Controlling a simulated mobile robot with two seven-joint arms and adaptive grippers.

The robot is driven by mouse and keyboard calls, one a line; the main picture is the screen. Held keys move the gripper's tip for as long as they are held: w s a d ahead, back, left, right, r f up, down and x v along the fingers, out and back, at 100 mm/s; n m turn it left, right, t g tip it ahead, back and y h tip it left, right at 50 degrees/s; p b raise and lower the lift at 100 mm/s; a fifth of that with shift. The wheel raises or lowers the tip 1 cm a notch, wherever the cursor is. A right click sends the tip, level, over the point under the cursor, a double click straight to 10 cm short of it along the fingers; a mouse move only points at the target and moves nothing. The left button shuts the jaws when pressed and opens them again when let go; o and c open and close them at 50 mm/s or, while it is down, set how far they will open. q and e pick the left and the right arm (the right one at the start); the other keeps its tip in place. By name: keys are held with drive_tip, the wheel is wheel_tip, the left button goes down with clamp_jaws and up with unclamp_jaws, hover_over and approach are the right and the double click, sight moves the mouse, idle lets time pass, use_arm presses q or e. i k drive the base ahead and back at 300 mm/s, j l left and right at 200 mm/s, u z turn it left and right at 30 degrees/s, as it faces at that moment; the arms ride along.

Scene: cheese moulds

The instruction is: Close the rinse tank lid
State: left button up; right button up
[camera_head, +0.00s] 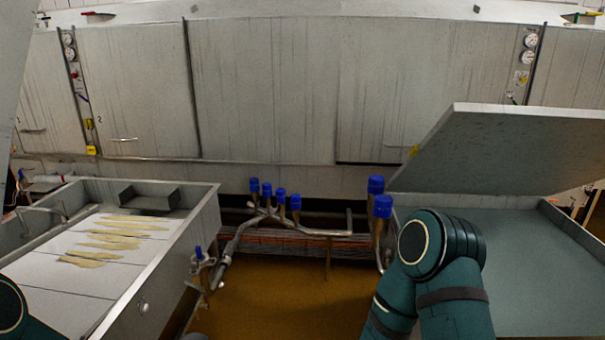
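A grey lid (510,150) stands tilted open at the right, hinged side toward the back. Below it is a grey tank (578,238), which I take for the rinse tank; its inside shows as a plain grey surface. My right arm is in front of the tank's left part and hides some of its near left edge. Neither gripper shows. Only a small piece of my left arm is in the bottom left corner.
An open grey basin (205,205) at the left holds several pale strips (115,238) on white panels. Pipes with blue-capped valves (280,196) run between basin and tank above a brown floor (275,300). A panelled grey cabinet wall (270,90) stands behind.

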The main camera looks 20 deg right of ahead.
sight(473, 149)
drive_tip(key=i+z, duration=0.4)
drive_tip(key=i+j+z, duration=0.1)
drive_tip(key=i+z, duration=0.15)
drive_tip(key=z, duration=0.15)
drive_tip(key=i+j+z, duration=0.2)
drive_tip(key=z, duration=0.25)
drive_tip(key=i+j+z, duration=0.6)
drive_tip(key=z, duration=0.2)
drive_tip(key=j, duration=0.1)
